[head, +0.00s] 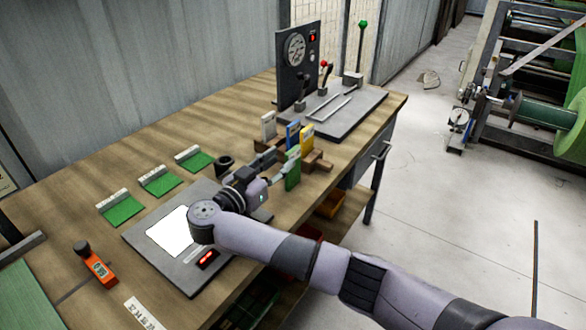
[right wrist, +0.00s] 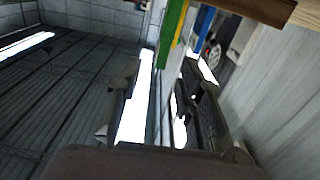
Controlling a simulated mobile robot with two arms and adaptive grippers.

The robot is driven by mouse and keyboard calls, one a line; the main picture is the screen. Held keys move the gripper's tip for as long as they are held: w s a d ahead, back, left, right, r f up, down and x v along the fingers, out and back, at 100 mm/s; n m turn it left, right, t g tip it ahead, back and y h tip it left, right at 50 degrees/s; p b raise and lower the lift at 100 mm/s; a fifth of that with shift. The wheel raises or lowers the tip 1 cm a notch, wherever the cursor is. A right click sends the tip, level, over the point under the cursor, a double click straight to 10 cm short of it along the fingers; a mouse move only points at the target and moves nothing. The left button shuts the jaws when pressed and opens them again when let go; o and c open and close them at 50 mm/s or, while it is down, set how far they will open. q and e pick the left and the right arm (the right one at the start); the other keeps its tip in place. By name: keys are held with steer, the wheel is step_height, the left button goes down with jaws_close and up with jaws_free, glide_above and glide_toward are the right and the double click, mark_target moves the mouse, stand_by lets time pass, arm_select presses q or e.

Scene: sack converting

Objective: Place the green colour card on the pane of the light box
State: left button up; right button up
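The green colour card (head: 293,175) stands upright at the near end of the wooden card rack (head: 318,161), with a pale label at its top. My right gripper (head: 272,170) is beside it, its fingers pointing toward the card. In the right wrist view the fingers (right wrist: 160,85) are apart, and the green card (right wrist: 172,32) shows edge-on just beyond and between their tips. Contact cannot be told. The light box (head: 137,236) lies on the bench with its white pane (head: 168,231) lit and bare, partly hidden by my right arm. My left gripper is out of view.
An orange device (head: 100,268) is at left. A gauge stand (head: 298,60) is at the back.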

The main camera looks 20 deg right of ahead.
mark_target(286, 156)
steer(key=x, duration=0.6)
steer(key=shift+d, duration=0.15)
steer(key=shift+c, duration=0.3)
jaws_close()
